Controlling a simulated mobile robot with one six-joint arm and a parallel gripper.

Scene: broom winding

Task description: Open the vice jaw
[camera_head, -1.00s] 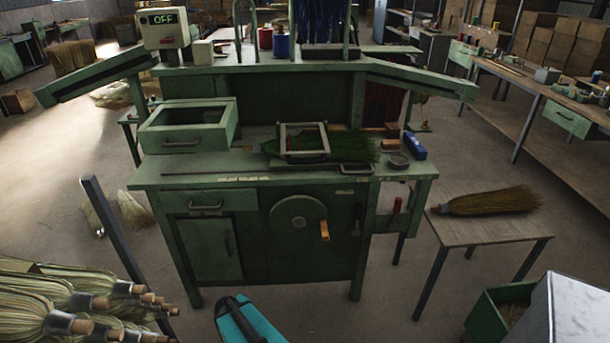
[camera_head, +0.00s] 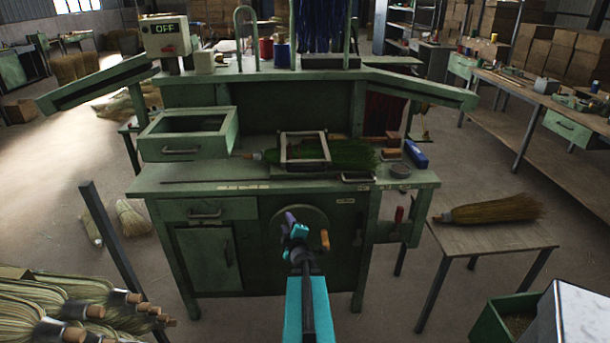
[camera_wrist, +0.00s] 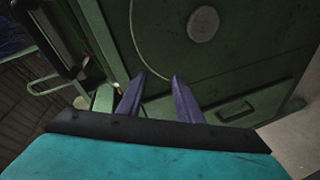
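The vice is a pale metal frame (camera_head: 284,150) lying over a green-bristled broom (camera_head: 348,155) on the green workbench (camera_head: 220,177). How far its jaw is open cannot be told. A round wheel (camera_head: 318,222) with an orange handle (camera_head: 325,240) sits on the bench front below it. My gripper (camera_head: 290,218) is in front of the wheel, left of the handle, and covers part of the wheel. In the wrist view my gripper (camera_wrist: 158,76) shows two purple fingers spread apart with nothing between them. The wheel's round hub (camera_wrist: 203,24) shows beyond the fingertips.
A red-handled tool (camera_head: 398,217) hangs at the bench's right side. A small table (camera_head: 480,238) with a straw broom (camera_head: 490,209) stands to the right. Several brooms (camera_head: 60,308) lie at lower left, near a dark post (camera_head: 112,240). A sign reads OFF (camera_head: 165,28).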

